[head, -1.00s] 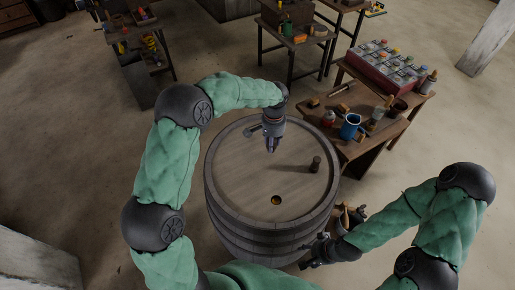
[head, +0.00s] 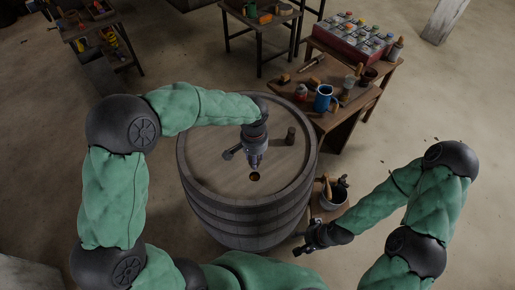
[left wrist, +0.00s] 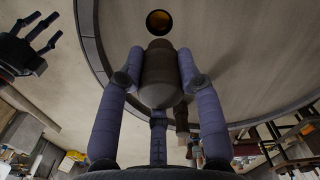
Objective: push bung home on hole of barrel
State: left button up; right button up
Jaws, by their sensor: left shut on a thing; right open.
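The barrel (head: 205,170) stands upright in front of me, with a round dark hole (head: 254,177) in its flat top. My left gripper (head: 254,164) points down just behind the hole in the head view. In the left wrist view it is shut on the bung (left wrist: 160,72), a dark brown tapered plug between its fingers. The hole (left wrist: 159,22) shows just beyond the bung, apart from it in that picture. The bung's height above the top is hard to tell. My right gripper (head: 307,241) is open and empty, low beside the barrel's right front.
A small dark cylinder (head: 290,136) stands on the barrel top, right of my left gripper. A bucket (head: 334,196) with tools stands right of the barrel. A workbench (head: 345,122) with a blue mug (head: 323,98) is behind right. The floor at left is open.

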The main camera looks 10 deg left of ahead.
pick_arm(q)
jog(key=shift+s, duration=0.1)
jog(key=shift+f, duration=0.1)
dwell(0.3)
jog(key=b, duration=0.4)
send_over(255, 173)
jog(key=s, duration=0.2)
jog(key=shift+w+d+f, duration=0.15)
jog(key=shift+f, duration=2.6)
jog(key=shift+f+b, duration=1.7)
jog(key=shift+f, duration=0.55)
jog(key=o, duration=1.2)
jog(key=shift+r, duration=0.1)
notch_tip(255, 173, up, 12)
jog(key=shift+f, duration=0.1)
